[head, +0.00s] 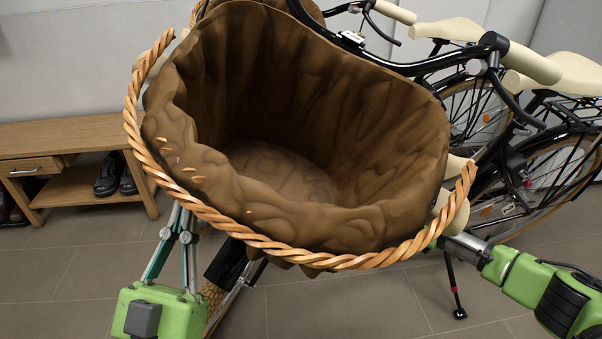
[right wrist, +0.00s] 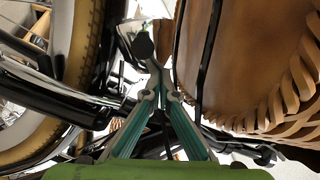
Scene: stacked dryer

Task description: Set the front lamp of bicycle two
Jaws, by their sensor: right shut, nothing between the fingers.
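In the right wrist view, what looks like the front lamp (right wrist: 143,46), a small dark round end with a silvery shell, sits between the front wheel (right wrist: 82,45) and the basket. My right gripper (right wrist: 161,92) is shut and empty, its fingertips just below the lamp; whether they touch it I cannot tell. In the head view the basket (head: 270,190) hides the lamp and my right fingers; only my right arm shows at the right. My left gripper (head: 181,213) points up at the basket's left front rim, its tips partly hidden, so its opening is unclear.
The large brown-lined basket with a braided rim fills the middle and blocks the view. Handlebars (head: 440,62) and other bicycles stand at the right. A wooden bench (head: 75,135) with dark shoes (head: 108,175) is at the left. Tiled floor is open at the lower middle.

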